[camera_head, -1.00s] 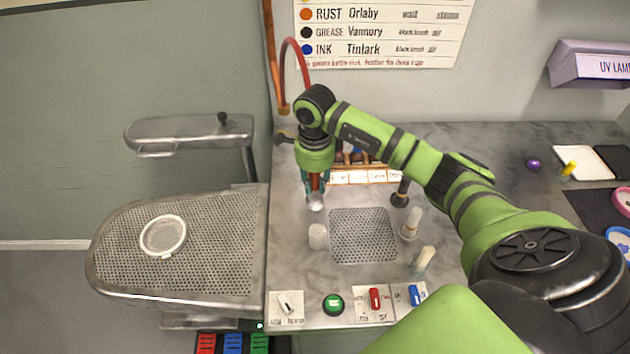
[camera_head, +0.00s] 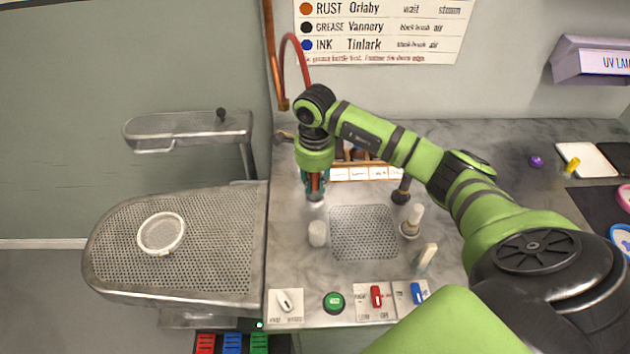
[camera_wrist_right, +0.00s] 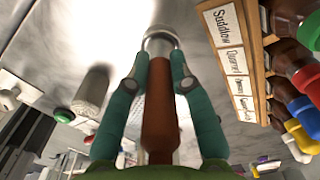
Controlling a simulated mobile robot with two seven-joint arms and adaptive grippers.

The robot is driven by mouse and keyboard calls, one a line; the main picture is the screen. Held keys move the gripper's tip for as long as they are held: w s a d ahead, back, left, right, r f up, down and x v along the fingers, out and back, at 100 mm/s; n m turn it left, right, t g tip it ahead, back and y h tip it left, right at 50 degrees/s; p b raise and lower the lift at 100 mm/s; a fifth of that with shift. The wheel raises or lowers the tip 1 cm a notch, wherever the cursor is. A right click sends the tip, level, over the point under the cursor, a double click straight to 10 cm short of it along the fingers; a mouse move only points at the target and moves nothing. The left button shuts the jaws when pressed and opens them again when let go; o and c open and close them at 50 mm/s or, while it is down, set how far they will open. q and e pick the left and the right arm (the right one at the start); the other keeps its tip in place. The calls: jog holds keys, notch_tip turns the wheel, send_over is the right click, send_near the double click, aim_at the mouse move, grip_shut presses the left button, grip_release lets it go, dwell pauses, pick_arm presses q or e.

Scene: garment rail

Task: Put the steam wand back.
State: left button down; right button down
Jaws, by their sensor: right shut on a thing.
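My right gripper (camera_head: 315,188) points down over the marble counter, left of the perforated plate. Its teal fingers (camera_wrist_right: 155,75) are shut on the steam wand, from both sides of its brown handle (camera_wrist_right: 160,115). The wand's pale metal end (camera_wrist_right: 160,42) extends past the fingertips; in the head view this end (camera_head: 315,197) shows low near the counter, and I cannot tell whether it touches. A red hose (camera_head: 290,45) loops down behind my right wrist. A dark fitting (camera_head: 283,136) is partly visible left of the wrist. My left gripper is out of view.
A white cylinder (camera_head: 318,233) stands just in front of the wand. A dark stand (camera_head: 401,193) and brushes (camera_head: 412,222) are to the right. Labelled bottles (camera_wrist_right: 285,60) sit in a rack behind. The perforated plate (camera_head: 363,233) is clear; switches line the front edge.

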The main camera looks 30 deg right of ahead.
dwell(0.3)
jog(key=c, duration=0.7)
grip_release()
jog(key=shift+f, duration=0.1)
jog(key=shift+r+p, duration=2.3)
jog(key=shift+r, duration=1.5)
